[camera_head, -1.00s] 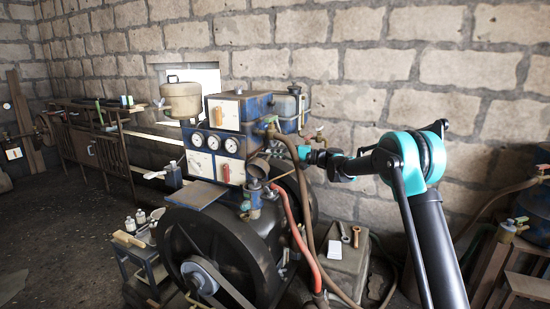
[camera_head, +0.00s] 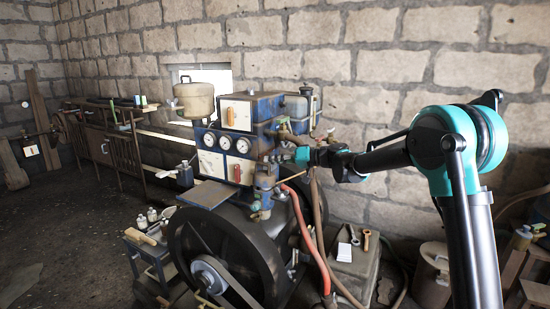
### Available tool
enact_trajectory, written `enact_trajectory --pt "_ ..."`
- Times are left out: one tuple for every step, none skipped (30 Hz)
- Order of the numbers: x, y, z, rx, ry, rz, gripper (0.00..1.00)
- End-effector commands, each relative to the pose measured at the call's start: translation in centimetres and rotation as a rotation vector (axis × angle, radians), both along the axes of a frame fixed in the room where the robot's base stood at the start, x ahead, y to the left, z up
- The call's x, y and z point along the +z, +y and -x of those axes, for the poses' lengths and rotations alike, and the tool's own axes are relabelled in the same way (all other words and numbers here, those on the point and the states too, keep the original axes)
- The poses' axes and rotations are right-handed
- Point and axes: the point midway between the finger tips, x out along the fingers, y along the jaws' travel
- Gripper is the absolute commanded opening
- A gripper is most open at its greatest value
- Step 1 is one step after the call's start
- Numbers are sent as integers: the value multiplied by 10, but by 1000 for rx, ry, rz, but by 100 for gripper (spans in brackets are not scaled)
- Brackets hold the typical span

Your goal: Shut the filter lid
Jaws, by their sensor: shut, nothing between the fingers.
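The filter (camera_head: 264,188) is a small blue cylinder on the front of the engine, above the black flywheel. Its lid (camera_head: 265,170) shows as a dark top on the cylinder and looks lowered onto it. I cannot tell at this size whether it sits fully flat. My gripper (camera_head: 299,156) is shut and empty, just right of the lid and a little above it. I cannot tell whether its tip touches anything.
The engine carries a blue gauge panel (camera_head: 224,147) and a cream tank (camera_head: 194,101). A red hose (camera_head: 308,225) runs down right of the filter. A side table (camera_head: 148,246) with bottles stands at the left. The floor (camera_head: 70,235) there is clear.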

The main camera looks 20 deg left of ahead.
Motion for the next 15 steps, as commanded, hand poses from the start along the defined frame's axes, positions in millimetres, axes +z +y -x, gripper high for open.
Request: enact_trajectory --pt "-1 0 5 1 -30 3 0" --pt "-2 0 7 1 -48 3 0" --pt "-3 1 9 0 -71 5 0" --pt "-4 1 10 0 -78 6 0" --pt "-5 1 12 0 -75 6 0" --pt "-6 1 13 0 -74 6 0" --pt "-7 1 15 0 -74 6 0" --pt "-7 1 16 0 -74 6 0" --pt "-8 2 17 1 -73 5 0" --pt "-8 2 18 1 -73 5 0" --pt "-8 2 18 1 -73 5 0" --pt "-9 2 19 0 -72 5 0" --pt "-9 2 20 0 -72 5 0" --pt "-10 2 20 0 -72 5 0" --pt "-10 2 21 0 -72 5 0"
